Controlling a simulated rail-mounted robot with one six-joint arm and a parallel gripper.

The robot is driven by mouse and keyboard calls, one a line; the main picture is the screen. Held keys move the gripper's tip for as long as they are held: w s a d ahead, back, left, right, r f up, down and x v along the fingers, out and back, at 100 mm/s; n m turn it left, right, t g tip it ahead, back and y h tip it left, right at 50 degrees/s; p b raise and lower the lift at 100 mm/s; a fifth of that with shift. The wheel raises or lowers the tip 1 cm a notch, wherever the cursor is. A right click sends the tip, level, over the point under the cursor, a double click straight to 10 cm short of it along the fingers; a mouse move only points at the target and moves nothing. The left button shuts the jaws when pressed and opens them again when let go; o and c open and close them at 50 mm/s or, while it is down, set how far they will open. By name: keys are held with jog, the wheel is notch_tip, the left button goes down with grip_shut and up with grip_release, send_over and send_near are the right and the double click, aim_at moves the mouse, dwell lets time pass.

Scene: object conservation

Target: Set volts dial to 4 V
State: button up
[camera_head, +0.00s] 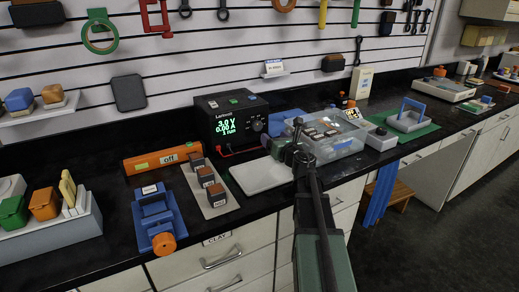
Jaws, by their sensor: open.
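The black power supply (230,121) stands at the back of the bench in the head view. Its green display (226,127) reads 3.0 V and 0.00 A, with a smaller line below. A dark round dial (258,126) sits at the right of its front face, with another small control near it; their labels are too small to read. My gripper (284,143) is open, just right of and in front of the power supply's dial side. It appears apart from the dial, though the exact gap is hard to tell.
A pale flat board (262,175) lies in front of the supply. A clear lidded bin (330,140) stands close right of my gripper. Small dark blocks (206,177) on a strip, an orange box reading "off" (163,158) and a blue clamp-like device (157,215) are left.

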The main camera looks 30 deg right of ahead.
aim_at(259, 126)
jog(key=shift+f+n+y, duration=0.3)
jog(key=shift+n, duration=0.3)
jog(key=shift+r, duration=0.15)
jog(key=w, duration=1)
jog(key=shift+w, duration=0.35)
jog(key=c, duration=0.9)
jog(key=shift+c, duration=0.2)
jog(key=shift+m, duration=0.3)
jog(key=m, duration=0.3)
jog(key=shift+m, duration=0.4)
jog(key=shift+d+m, duration=0.1)
jog(key=shift+m, duration=1.7)
